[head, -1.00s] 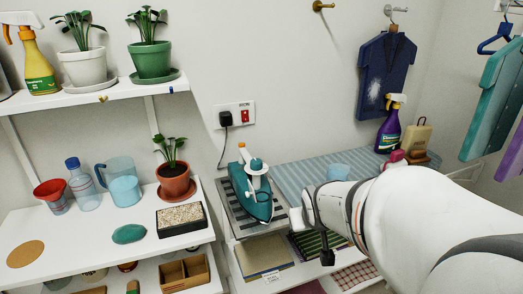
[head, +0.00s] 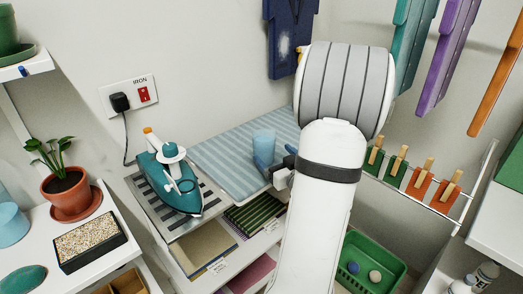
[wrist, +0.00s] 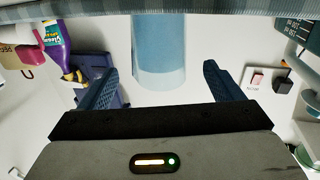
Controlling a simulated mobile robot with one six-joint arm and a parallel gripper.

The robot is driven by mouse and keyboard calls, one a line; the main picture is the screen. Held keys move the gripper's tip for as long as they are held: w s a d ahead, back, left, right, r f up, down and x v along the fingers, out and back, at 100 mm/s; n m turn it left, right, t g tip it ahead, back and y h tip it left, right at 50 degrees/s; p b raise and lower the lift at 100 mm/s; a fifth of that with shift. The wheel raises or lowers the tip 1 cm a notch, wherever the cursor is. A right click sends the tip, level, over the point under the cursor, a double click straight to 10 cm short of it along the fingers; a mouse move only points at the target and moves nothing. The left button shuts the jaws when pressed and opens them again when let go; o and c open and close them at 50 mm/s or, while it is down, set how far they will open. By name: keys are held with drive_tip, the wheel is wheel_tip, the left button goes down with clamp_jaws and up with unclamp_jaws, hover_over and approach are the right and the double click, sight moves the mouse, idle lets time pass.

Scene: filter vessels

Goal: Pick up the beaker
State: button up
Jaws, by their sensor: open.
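The beaker (head: 264,143), a light blue cup, stands upright on the striped ironing surface (head: 225,160) in the head view. In the wrist view, which looks upside down, the beaker (wrist: 160,45) is centred ahead of my gripper (wrist: 159,70). My gripper's dark blue fingers are spread wide, one on each side of the beaker in the picture, with visible gaps. In the head view my gripper (head: 278,165) is at the near side of the beaker, partly hidden by my arm. I cannot tell how far the fingertips reach around it.
A teal iron (head: 175,185) stands on a striped rest left of the beaker. A purple spray bottle (wrist: 55,45) shows in the wrist view. A green basket (head: 372,265) and pegs on a rail (head: 425,175) are to the right. Garments hang above.

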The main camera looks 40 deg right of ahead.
sight(259, 138)
drive_tip(key=w, duration=0.4)
drive_tip(key=w+d+p, duration=0.1)
drive_tip(key=w, duration=0.1)
drive_tip(key=shift+w+r, duration=0.35)
drive_tip(key=shift+w, duration=0.05)
drive_tip(key=shift+c, duration=0.6)
drive_tip(key=c, duration=1)
